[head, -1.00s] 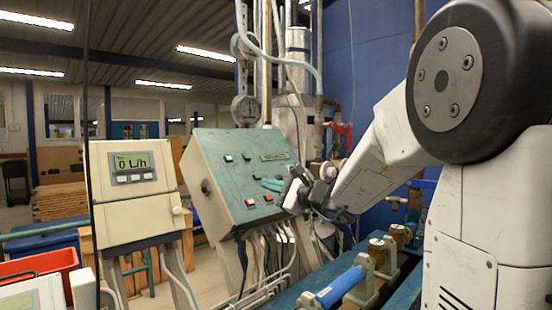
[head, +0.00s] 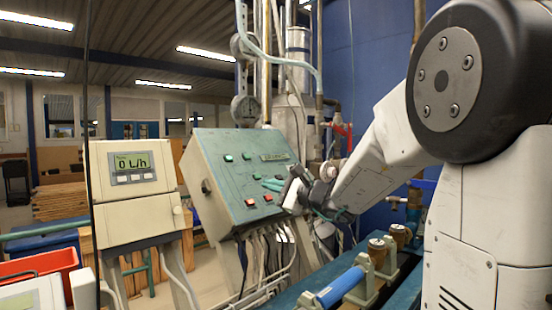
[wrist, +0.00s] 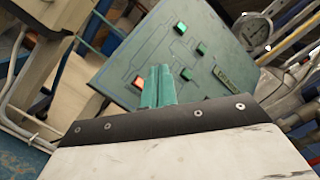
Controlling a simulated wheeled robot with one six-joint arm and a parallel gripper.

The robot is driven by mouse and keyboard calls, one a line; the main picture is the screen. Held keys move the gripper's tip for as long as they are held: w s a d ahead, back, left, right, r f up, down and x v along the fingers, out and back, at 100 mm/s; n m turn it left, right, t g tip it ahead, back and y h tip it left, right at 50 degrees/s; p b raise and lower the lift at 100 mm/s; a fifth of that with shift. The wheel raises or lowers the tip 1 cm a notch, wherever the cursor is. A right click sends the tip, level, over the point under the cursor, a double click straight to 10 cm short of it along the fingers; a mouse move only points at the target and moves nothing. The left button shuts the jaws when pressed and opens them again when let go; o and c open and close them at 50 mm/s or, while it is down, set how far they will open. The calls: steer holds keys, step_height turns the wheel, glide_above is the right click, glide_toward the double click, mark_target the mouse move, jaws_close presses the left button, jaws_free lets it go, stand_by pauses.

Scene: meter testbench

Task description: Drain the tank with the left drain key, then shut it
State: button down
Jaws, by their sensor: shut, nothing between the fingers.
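A sloped green control panel (head: 215,150) stands in the middle of the head view. Two red keys sit low on it, a left red key (head: 250,202) and a right red key (head: 267,197). Several green keys, one of them here (head: 229,157), sit higher up. I cannot read which key is the drain key. My gripper (head: 266,184) is shut and empty, its teal fingers in front of the panel's lower right. In the wrist view the fingers (wrist: 157,82) point at the panel, beside one red key (wrist: 142,77); contact cannot be told. The other red key is not visible there.
A white meter (head: 130,178) left of the panel reads 0 L/h. Cables hang below the panel. Pipes and a gauge (head: 244,109) stand behind it. A blue cylinder (head: 340,287) lies on the bench at front right.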

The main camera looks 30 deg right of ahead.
steer(key=s+a+f+n+g+y, duration=0.1)
steer(key=s+a+f+n+g, duration=0.2)
steer(key=s+a+n+g, duration=0.25)
steer(key=s+a+f+n+g+y, duration=0.1)
steer(key=s+a+f+n+g, duration=0.25)
steer(key=s+a, duration=0.45)
steer(key=s+a+f+n+g+y, duration=0.1)
steer(key=s+a+f+n+g, duration=0.15)
steer(key=s+a+n, duration=0.45)
steer(key=s+d+f+n+g+h, duration=0.2)
steer(key=s+d+f+h, duration=0.1)
steer(key=s, duration=0.4)
steer(key=s+d+f+n+g+h, duration=0.2)
steer(key=s+f+h, duration=0.3)
steer(key=s, duration=0.3)
steer(key=shift+s+d+f+n+g+h, duration=0.15)
steer(key=shift+s+d+n+g+h, duration=0.2)
steer(key=shift+d+n+h, duration=0.25)
steer(key=shift+a, duration=0.15)
